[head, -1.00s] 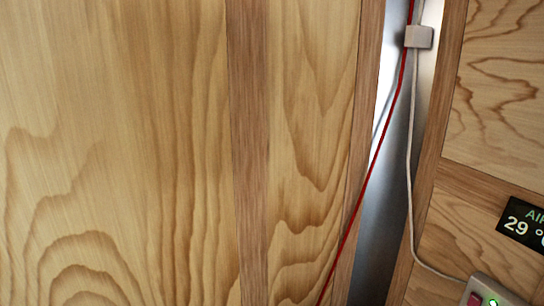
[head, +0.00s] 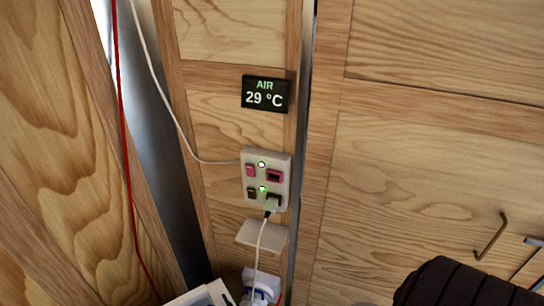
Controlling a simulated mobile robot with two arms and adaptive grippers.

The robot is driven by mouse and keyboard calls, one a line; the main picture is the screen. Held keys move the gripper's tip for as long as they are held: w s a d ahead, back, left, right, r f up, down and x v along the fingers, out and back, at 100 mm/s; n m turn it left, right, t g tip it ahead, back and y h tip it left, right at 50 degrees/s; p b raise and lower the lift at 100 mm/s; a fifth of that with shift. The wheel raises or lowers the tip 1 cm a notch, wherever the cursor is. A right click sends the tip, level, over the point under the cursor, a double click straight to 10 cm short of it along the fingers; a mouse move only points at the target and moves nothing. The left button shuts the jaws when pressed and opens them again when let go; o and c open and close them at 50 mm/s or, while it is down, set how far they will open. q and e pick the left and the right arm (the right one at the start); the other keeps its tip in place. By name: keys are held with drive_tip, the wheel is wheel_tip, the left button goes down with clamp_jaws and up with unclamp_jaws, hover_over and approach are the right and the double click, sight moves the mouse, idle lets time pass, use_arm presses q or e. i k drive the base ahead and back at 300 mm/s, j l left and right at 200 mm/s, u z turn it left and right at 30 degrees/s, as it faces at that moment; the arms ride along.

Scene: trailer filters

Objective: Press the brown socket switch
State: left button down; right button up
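The brown socket switch (head: 252,193) is in the head view, at the lower left of a beige socket panel (head: 284,160) on the wooden wall. A red switch (head: 250,170) sits above it. To its right a black plug (head: 272,203) with a white cord is in the lower socket. The upper socket (head: 274,176) has a pink-red frame and looks empty. Two green lights glow on the panel, one beside each switch row. Neither of my grippers is in view.
A black display (head: 266,94) reading AIR 29 °C hangs above the panel. White objects (head: 262,284) stand at the bottom. A dark ribbed rounded thing (head: 462,285) is at the lower right, near a cabinet handle (head: 491,237).

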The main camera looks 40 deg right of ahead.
sight(252, 193)
drive_tip(key=z, duration=1.25)
